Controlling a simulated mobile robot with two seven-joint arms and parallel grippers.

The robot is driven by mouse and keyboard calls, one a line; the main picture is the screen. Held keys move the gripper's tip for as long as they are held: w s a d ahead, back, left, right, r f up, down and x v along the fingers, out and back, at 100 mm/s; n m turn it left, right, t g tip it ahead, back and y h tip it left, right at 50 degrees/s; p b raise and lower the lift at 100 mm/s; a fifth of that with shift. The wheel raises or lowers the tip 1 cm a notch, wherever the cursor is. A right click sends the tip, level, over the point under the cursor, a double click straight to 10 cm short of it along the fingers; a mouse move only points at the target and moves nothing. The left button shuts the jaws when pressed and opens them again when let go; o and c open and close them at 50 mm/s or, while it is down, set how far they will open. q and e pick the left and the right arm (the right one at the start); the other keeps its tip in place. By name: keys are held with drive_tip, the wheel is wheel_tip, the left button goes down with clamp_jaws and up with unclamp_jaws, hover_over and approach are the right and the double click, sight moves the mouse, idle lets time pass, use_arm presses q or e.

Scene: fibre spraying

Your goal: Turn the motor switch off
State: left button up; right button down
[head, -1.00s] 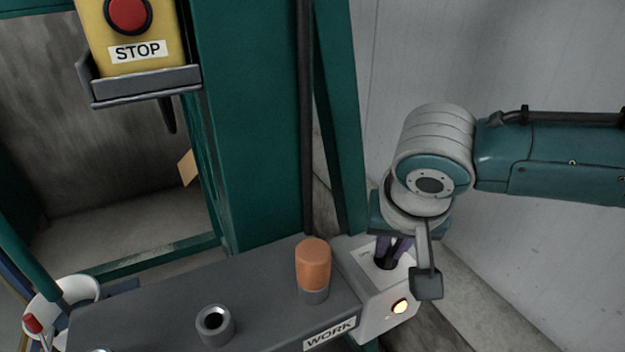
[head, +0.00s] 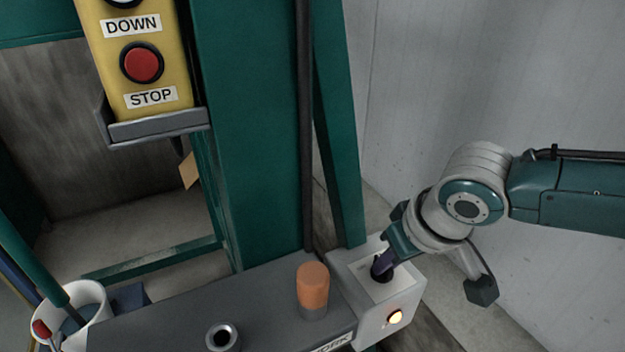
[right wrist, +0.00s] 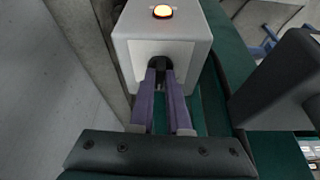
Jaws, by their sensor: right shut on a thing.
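The motor switch box (head: 400,290) is light grey and stands at the right end of the dark work ledge, with a glowing yellow-orange lamp (head: 395,317) on its front. My right gripper (head: 381,268) reaches down to the box top from the right, its wrist tilted. Its purple fingers are shut on the black switch handle (right wrist: 158,63), as the right wrist view shows. The fingers hide part of the handle, and I cannot read the plate around it. The lamp is also lit in the right wrist view (right wrist: 162,12). My left gripper is out of view.
An orange-topped cylinder (head: 313,284) stands on the ledge (head: 260,290) left of the box. A short metal socket (head: 221,336) is further left. A yellow pendant (head: 150,75) with a red STOP button hangs at upper left. A green post (head: 250,130) rises behind the ledge.

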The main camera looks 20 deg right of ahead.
drive_tip(key=shift+d+n+y, duration=0.15)
drive_tip(key=shift+n+y, duration=0.25)
drive_tip(key=shift+n, duration=0.6)
drive_tip(key=shift+d+f+n+y+b, duration=0.1)
drive_tip(key=shift+n+y+b, duration=0.2)
drive_tip(key=shift+n+b, duration=0.45)
drive_tip(key=n+y+b, duration=0.1)
drive_tip(key=n, duration=0.2)
drive_tip(key=shift+w+d+g+b, duration=0.1)
drive_tip(key=shift+g+b, duration=0.2)
drive_tip(key=shift+g, duration=0.1)
drive_tip(key=shift+n+b, duration=0.45)
drive_tip(key=shift+n, duration=0.2)
drive_tip(key=c, duration=0.9)
unclamp_jaws()
